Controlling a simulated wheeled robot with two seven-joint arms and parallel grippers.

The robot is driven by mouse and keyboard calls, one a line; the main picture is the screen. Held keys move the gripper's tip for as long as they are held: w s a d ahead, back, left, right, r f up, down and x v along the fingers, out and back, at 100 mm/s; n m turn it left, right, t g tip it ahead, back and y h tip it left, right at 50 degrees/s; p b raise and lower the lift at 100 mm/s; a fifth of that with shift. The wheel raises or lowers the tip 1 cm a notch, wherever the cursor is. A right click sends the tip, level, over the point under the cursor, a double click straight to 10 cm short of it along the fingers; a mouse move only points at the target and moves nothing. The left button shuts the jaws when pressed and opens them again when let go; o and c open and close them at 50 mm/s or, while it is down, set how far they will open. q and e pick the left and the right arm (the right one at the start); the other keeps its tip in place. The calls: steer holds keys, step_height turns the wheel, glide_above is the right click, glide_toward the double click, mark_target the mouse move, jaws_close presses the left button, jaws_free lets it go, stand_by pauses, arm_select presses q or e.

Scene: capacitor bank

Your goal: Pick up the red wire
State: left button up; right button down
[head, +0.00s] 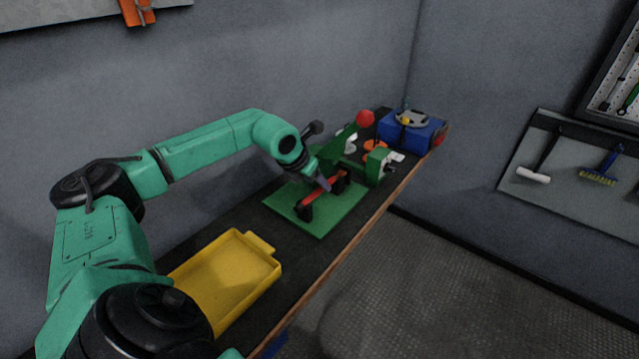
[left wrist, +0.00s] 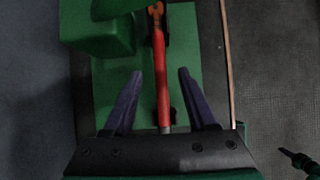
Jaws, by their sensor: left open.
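The red wire (head: 312,196) rests across black holders on a green plate (head: 322,228) on the bench. In the left wrist view the red wire (left wrist: 160,75) runs lengthwise, with an orange-brown end at the top. My left gripper (head: 325,185) is just over the wire in the head view. In the left wrist view the fingers of my left gripper (left wrist: 160,75) are apart, one on each side of the wire, and not touching it. The gripper hides part of the wire in the head view.
A yellow tray (head: 272,272) sits nearer on the bench. Behind the plate stand a green fixture (head: 377,165) with a red knob (head: 365,118) and a blue box (head: 420,135). The bench's wooden edge (head: 340,262) runs along the right, with open floor beyond.

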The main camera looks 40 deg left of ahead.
arm_select(q)
steer(key=shift+x, duration=1.25)
steer(key=shift+r, duration=0.1)
jaws_close()
